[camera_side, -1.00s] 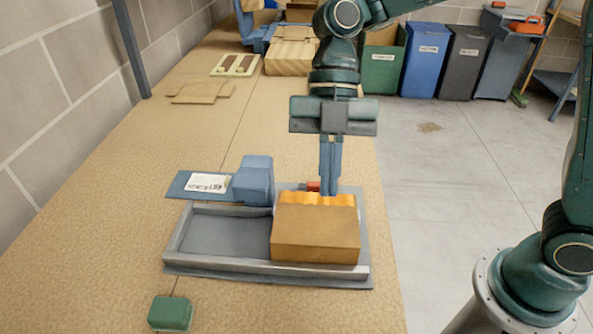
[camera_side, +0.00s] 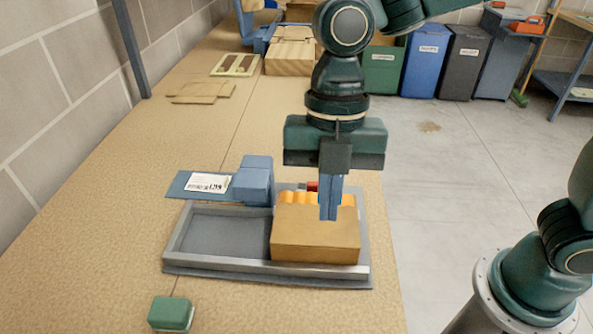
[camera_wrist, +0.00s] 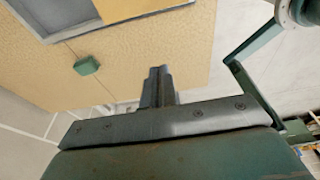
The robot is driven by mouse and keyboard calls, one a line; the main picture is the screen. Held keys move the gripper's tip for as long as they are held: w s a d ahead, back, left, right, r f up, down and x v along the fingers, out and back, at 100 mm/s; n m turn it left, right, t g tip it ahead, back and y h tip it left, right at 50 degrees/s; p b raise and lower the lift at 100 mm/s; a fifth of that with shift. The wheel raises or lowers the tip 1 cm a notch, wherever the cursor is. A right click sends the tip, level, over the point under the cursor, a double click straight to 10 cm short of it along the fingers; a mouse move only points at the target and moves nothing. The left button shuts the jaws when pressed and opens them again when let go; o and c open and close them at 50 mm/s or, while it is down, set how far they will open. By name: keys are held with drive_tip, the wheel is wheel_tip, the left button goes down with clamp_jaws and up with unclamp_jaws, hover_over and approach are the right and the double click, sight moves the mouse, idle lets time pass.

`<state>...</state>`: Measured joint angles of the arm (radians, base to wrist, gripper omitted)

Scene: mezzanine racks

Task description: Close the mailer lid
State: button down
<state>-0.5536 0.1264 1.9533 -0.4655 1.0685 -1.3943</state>
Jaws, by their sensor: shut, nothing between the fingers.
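The mailer is a brown cardboard box (camera_side: 315,238) in the right part of a grey metal tray (camera_side: 215,265). Its upper face looks flat, and an orange scalloped strip (camera_side: 290,198) runs along its far edge. I cannot tell whether this strip is the lid or the contents. My gripper (camera_side: 329,217) points down, shut and empty, with its fingertips over the mailer's upper face in the side view; contact cannot be told. In the wrist view the closed fingers (camera_wrist: 158,75) show, with part of the mailer (camera_wrist: 130,8) at the top edge.
A blue block-like fixture (camera_side: 253,181) with a labelled plate (camera_side: 207,184) stands behind the tray. A small red item (camera_side: 312,186) is behind the mailer. A green block (camera_side: 171,313) lies in front of the tray. The tray's left part is empty. Flat cardboard lies farther back.

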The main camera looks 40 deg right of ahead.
drive_tip(key=s+a+f+t+h, duration=0.2)
drive_tip(key=s+a, duration=0.3)
wheel_tip(320, 180, up, 8)
drive_tip(key=shift+w+d+r, duration=0.2)
drive_tip(key=shift+r, duration=0.05)
idle(0.8)
drive_tip(key=s+d+f+m+t, duration=0.1)
drive_tip(key=d+m+t, duration=0.1)
drive_tip(key=d+m, duration=1.1)
drive_tip(key=s+d+f+m+t, duration=0.1)
drive_tip(key=s+d+m+t, duration=0.1)
drive_tip(key=d+m, duration=1.2)
drive_tip(key=shift+s+d+t, duration=0.15)
drive_tip(key=shift+d+t, duration=0.55)
drive_tip(key=shift+d, duration=0.2)
